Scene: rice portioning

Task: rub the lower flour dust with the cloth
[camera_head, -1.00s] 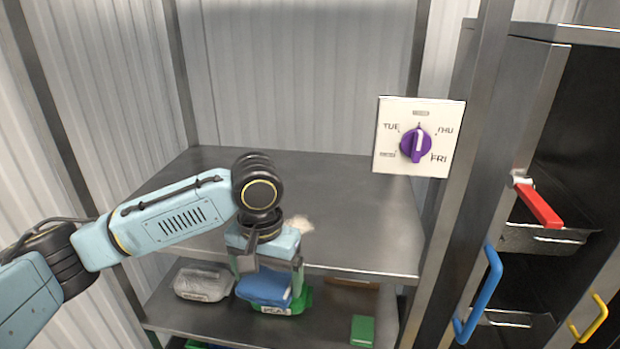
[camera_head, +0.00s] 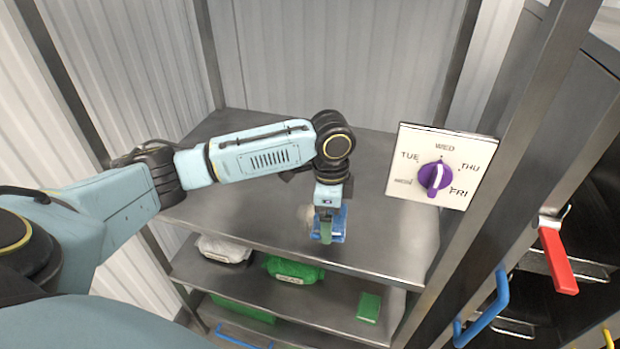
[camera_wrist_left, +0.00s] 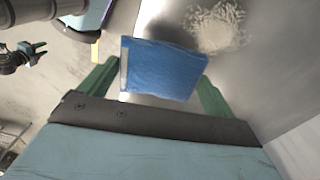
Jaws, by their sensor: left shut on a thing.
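My left gripper (camera_head: 327,238) is shut on a folded blue cloth (camera_head: 339,222), over the front part of the upper shelf (camera_head: 235,225). The cloth also shows between the green fingers in the left wrist view (camera_wrist_left: 165,70). A pale patch of flour dust (camera_head: 305,213) lies on that shelf just left of the cloth. The flour dust (camera_wrist_left: 215,28) shows whole in the wrist view, just beyond the cloth's edge. I cannot tell whether the cloth touches the shelf. A small dark claw shape at the wrist view's left edge may be my right gripper (camera_wrist_left: 25,55).
On the shelf below lie a white bag (camera_head: 224,249), a green bag (camera_head: 294,269) and a green block (camera_head: 369,307). A purple day dial panel (camera_head: 440,165) and the rack post stand to the right. The back of the upper shelf is clear.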

